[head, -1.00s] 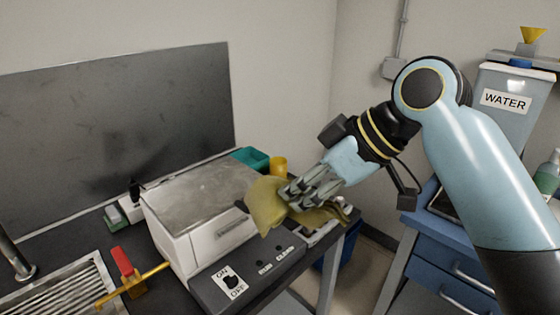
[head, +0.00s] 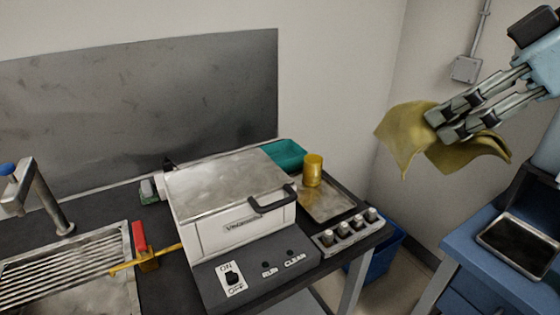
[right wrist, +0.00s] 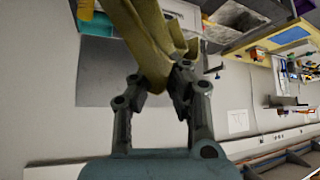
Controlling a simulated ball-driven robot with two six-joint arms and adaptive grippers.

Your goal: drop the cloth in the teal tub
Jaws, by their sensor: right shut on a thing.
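My right gripper (head: 452,125) is shut on the yellow-green cloth (head: 408,132) and holds it up in the air at the right. The cloth hangs on both sides of the fingers. In the right wrist view the cloth (right wrist: 146,35) is pinched between the fingers (right wrist: 155,90). The teal tub (head: 287,154) sits at the back of the dark bench, behind the white machine, partly hidden by it. The cloth is to the right of the tub and apart from it. My left gripper is not in view.
The white machine (head: 205,188) with a black handle stands on the bench. A yellow cup (head: 313,168) stands beside the tub, at a metal tray (head: 330,205). A red-handled valve (head: 139,238) and sink (head: 70,262) are at left. A blue cabinet (head: 480,262) stands right; a blue bin (head: 385,255) is below.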

